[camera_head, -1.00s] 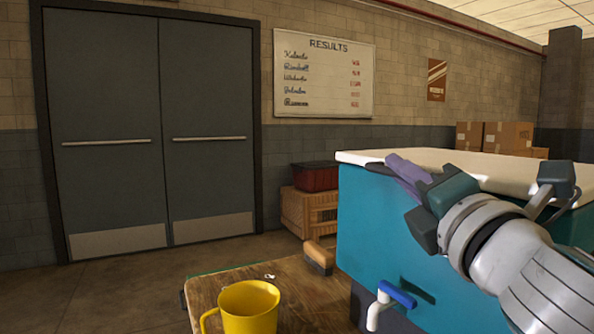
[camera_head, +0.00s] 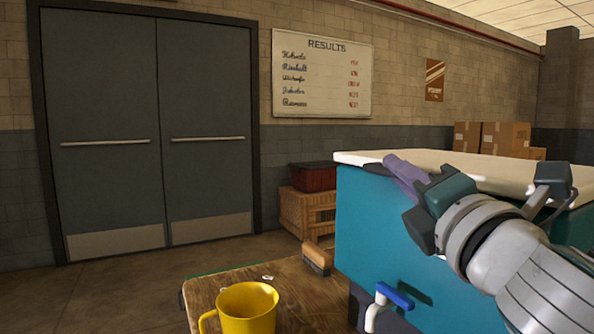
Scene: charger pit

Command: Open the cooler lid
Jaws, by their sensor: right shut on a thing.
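The cooler (camera_head: 385,240) is a teal box at the right, with a white lid (camera_head: 450,168) lying on top. The lid looks shut along the front edge I can see. A blue-handled tap (camera_head: 390,297) sits low on its front. My right gripper (camera_head: 408,180) is at the lid's front edge. My right arm covers the cooler's right part. My left gripper is not in view.
A wooden table (camera_head: 300,290) in front carries a yellow mug (camera_head: 248,308) and a wooden-backed brush (camera_head: 318,258) close to the cooler. A dark red bin (camera_head: 313,177) on a wicker box (camera_head: 305,213) stands behind. Cardboard boxes (camera_head: 505,138) are at the back right. Floor on the left is clear.

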